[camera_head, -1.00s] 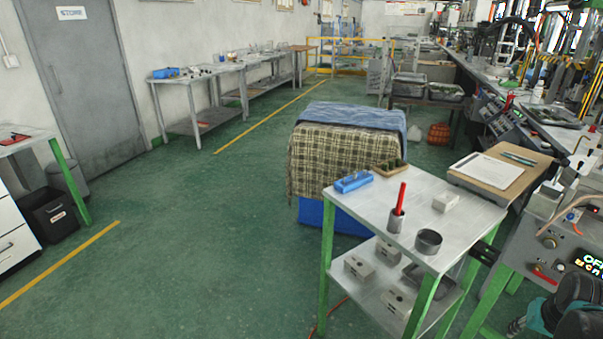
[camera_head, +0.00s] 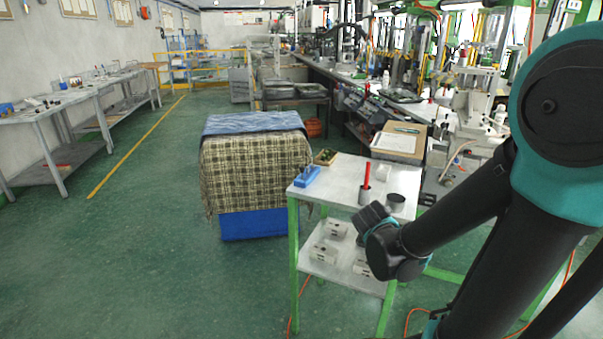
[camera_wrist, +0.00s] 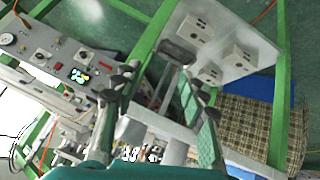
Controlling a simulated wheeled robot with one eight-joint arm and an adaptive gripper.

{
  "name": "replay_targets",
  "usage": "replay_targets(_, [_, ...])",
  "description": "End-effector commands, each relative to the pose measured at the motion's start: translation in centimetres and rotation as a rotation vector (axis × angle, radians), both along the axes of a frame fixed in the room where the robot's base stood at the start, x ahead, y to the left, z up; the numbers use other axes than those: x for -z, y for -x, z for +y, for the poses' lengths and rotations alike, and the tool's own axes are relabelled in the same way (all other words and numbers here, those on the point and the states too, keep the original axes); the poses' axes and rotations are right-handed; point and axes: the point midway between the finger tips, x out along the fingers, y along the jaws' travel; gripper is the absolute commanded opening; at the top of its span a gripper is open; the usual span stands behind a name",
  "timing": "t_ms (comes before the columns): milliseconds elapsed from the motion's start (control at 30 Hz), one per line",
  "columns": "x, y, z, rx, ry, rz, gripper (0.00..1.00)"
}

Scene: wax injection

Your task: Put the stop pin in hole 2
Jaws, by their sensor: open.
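I cannot clearly make out a stop pin or a numbered hole in either view. A small blue holder (camera_head: 306,176) stands at the left of the small metal table's top (camera_head: 340,180); its details are too small to tell. My arm reaches in from the right in the head view, its end near the table's front. My gripper (camera_wrist: 160,80) shows in the wrist view with its two fingers apart and nothing seen between them.
A red stick (camera_head: 367,174) stands in a grey cup on the table beside a dark round cup (camera_head: 396,202). Grey blocks (camera_wrist: 238,55) lie on the lower shelf. A control panel (camera_wrist: 60,62) is at the left in the wrist view. Green floor lies open to the left.

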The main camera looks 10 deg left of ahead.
Motion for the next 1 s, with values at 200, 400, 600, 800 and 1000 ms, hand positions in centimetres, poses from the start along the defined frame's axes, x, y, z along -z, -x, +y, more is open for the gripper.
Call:
replay_targets(200, [-3.7, -7.1, 8.6, -0.032, 0.060, -0.343, 0.42])
replay_targets(400, [-7.0, -9.4, 19.0, -0.126, -0.003, -0.661, 0.42])
replay_targets(600, [-8.9, -8.7, 26.3, -0.212, -0.095, -0.854, 0.42])
replay_targets(800, [-9.4, -9.0, 28.2, -0.237, -0.128, -0.909, 0.42])
replay_targets(1000, [-9.4, -12.7, 27.9, -0.234, -0.126, -0.910, 0.42])
